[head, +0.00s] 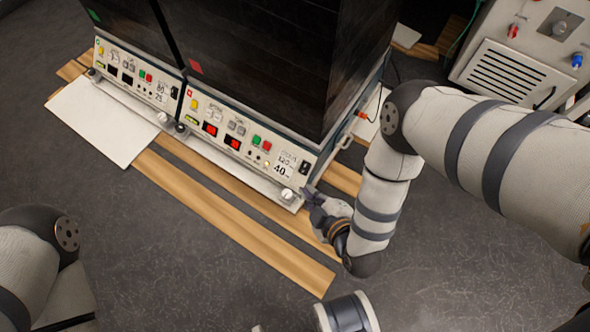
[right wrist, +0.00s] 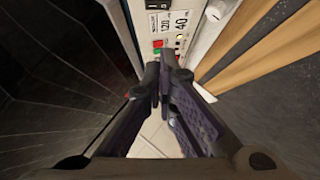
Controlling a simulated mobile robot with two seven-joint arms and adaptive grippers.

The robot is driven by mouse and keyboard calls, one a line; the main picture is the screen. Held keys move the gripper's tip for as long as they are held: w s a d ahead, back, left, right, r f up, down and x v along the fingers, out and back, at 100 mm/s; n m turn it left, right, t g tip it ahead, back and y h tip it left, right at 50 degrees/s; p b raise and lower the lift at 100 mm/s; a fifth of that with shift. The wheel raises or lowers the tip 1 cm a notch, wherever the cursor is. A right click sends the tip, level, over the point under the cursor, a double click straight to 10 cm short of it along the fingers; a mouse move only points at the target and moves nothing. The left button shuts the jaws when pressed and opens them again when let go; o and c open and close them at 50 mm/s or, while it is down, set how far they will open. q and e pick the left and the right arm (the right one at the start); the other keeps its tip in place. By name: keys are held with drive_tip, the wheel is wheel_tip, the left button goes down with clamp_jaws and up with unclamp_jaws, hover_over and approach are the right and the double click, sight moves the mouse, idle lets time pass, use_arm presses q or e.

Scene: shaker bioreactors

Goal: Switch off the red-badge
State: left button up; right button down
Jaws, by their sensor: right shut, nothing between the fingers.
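The red-badge unit is the right one of two dark cabinets; its red square badge (head: 195,67) is on the dark front. Its white control panel (head: 225,117) has lit red displays (head: 210,129), a green button (head: 256,139), a red button (head: 267,146) and a black rocker switch (head: 305,168) near the right end. My right gripper (head: 307,194) is shut and empty, just below the panel's right end. In the right wrist view its fingers (right wrist: 165,68) point at the panel (right wrist: 172,25), covering part of it. I cannot tell whether they touch it. My left gripper is out of view.
The green-badge cabinet, with its badge (head: 93,15), stands to the left with a dark display panel. A white plate (head: 103,122) and wooden strips (head: 230,213) lie on the floor in front. A grey machine (head: 510,70) stands at the back right.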

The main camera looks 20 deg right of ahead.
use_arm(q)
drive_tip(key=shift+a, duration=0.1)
use_arm(e)
drive_tip(key=shift+r, duration=0.15)
drive_tip(key=b, duration=0.5)
hover_over(304, 168)
drive_tip(key=s+a, duration=0.4)
wheel_tip(304, 168, down, 6)
drive_tip(key=shift+w+d+f+b, duration=0.3)
drive_tip(key=shift+d+f, duration=0.15)
drive_tip(key=shift+f, duration=0.1)
drive_tip(key=shift+w+d+f+b, duration=0.2)
drive_tip(key=shift+d+f+b, duration=0.1)
drive_tip(key=shift+d+f, duration=0.15)
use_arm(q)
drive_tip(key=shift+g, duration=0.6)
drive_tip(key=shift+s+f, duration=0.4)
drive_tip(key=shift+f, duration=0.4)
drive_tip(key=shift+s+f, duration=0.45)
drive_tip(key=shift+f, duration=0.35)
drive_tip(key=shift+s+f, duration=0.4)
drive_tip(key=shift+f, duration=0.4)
use_arm(e)
drive_tip(key=shift+w+d+f, duration=0.25)
drive_tip(key=shift+w+f, duration=0.05)
drive_tip(key=shift+f, duration=0.05)
